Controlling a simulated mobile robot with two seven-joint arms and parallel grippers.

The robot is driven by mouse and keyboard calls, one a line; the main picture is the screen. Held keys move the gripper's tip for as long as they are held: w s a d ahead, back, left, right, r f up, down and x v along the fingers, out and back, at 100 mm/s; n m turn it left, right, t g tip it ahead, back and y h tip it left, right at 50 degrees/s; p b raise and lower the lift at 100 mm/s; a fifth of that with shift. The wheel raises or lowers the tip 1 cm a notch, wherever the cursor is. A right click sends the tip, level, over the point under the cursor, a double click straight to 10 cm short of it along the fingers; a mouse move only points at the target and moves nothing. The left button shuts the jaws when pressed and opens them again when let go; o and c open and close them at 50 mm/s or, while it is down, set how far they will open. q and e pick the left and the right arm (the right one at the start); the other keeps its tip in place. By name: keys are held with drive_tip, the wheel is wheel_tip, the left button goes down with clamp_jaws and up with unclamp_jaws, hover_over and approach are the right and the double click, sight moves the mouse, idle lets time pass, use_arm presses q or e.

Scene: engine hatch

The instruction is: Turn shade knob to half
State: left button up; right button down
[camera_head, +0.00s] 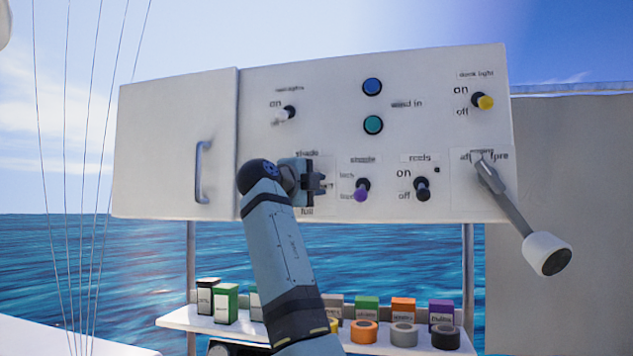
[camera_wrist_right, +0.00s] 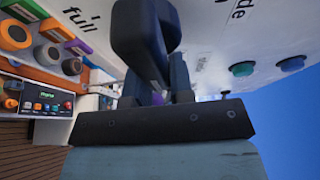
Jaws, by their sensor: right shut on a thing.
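The shade knob sits on the white panel below the "shade" label. In the head view my right gripper and arm hide it, with "full" readable beneath. In the wrist view a dark, chunky knob (camera_wrist_right: 138,38) shows between the "full" lettering and the end of the "shade" label. My right gripper (camera_head: 320,183) is up against the panel and shut on this knob; its fingers also show in the wrist view (camera_wrist_right: 160,85). The knob's exact pointing angle cannot be told. My left gripper is not in view.
Nearby are a purple-tipped switch (camera_head: 361,190), a black switch (camera_head: 422,189), a white-tipped switch (camera_head: 285,114) and a yellow-tipped switch (camera_head: 483,101). A large lever (camera_head: 510,205) juts out at right. A shelf (camera_head: 185,319) with boxes and tape rolls stands below.

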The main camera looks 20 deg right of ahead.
drive_tip(key=shift+r, duration=0.15)
idle(0.3)
drive_tip(key=c, duration=1.1)
unclamp_jaws()
drive_tip(key=shift+o, duration=0.5)
drive_tip(key=shift+w+a+f, duration=0.2)
drive_tip(key=shift+w+f, duration=0.05)
drive_tip(key=shift+w, duration=0.2)
drive_tip(key=shift+s+a, duration=0.2)
drive_tip(key=shift+s, duration=0.25)
drive_tip(key=b+v, duration=0.3)
drive_tip(key=v, duration=1)
drive_tip(key=shift+w, duration=0.15)
drive_tip(key=shift+a, duration=0.1)
